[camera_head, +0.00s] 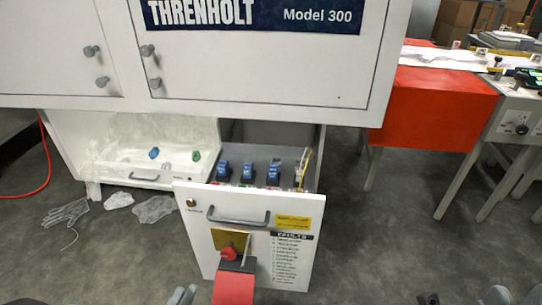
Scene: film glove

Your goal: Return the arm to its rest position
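My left gripper (183,295) shows only as grey finger tips at the bottom edge, left of the red handle on the open drawer. Its arm is out of frame, and I cannot tell whether it is open or shut. Grey and dark parts at the bottom right corner look like my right gripper (515,295). They are mostly cut off, so its opening cannot be judged. Nothing is seen held by either gripper.
A white cabinet (240,75) stands ahead. Its drawer (195,232) is pulled out, with blue-topped items (248,172) inside and a red handle (233,290) in front.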

